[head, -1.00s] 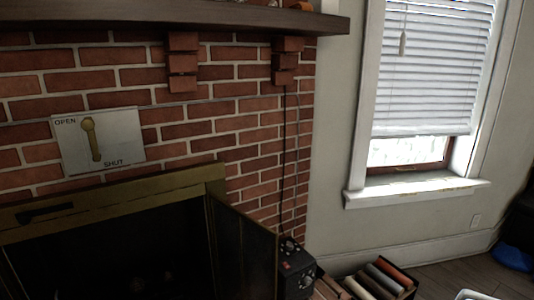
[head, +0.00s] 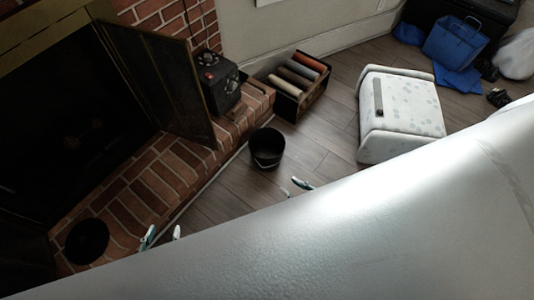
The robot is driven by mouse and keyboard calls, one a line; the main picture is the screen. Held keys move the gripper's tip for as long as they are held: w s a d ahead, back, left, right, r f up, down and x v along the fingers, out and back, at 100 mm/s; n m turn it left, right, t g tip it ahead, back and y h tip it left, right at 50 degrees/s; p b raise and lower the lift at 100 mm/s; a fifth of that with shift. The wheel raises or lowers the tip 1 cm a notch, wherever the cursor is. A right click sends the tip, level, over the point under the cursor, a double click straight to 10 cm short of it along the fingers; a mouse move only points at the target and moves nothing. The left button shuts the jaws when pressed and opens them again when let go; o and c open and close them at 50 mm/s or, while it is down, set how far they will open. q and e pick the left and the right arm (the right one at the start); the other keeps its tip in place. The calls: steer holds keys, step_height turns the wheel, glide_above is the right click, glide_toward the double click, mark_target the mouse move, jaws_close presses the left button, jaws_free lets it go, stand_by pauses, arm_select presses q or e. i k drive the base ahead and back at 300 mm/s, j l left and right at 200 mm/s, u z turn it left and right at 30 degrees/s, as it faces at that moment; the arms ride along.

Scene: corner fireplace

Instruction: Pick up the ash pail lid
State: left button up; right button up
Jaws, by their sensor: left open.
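The ash pail lid (head: 87,241), a dark round disc, lies on the brick hearth at the lower left of the head view. The black ash pail (head: 267,147) stands upright on the wood floor beside the hearth, its top open. My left gripper (head: 162,236) is to the right of the lid, apart from it in the picture, with its fingertips spread and nothing between them. My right gripper (head: 294,188) shows only as small fingertips below the pail; whether it is open cannot be told. My own pale body part hides the rest of both.
The open firebox door (head: 165,85) stands out over the hearth (head: 175,175). A black box with knobs (head: 220,82) sits on the hearth. A crate of rolls (head: 290,106), a white speckled hamper (head: 400,115) and a blue bag (head: 457,42) are on the floor. Floor around the pail is clear.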

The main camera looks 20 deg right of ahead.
mark_target(88, 240)
steer(key=u, duration=1.65)
steer(key=z, duration=2.3)
steer(key=i+j, duration=0.7)
steer(key=i+j+u, duration=0.15)
steer(key=u, duration=1.2)
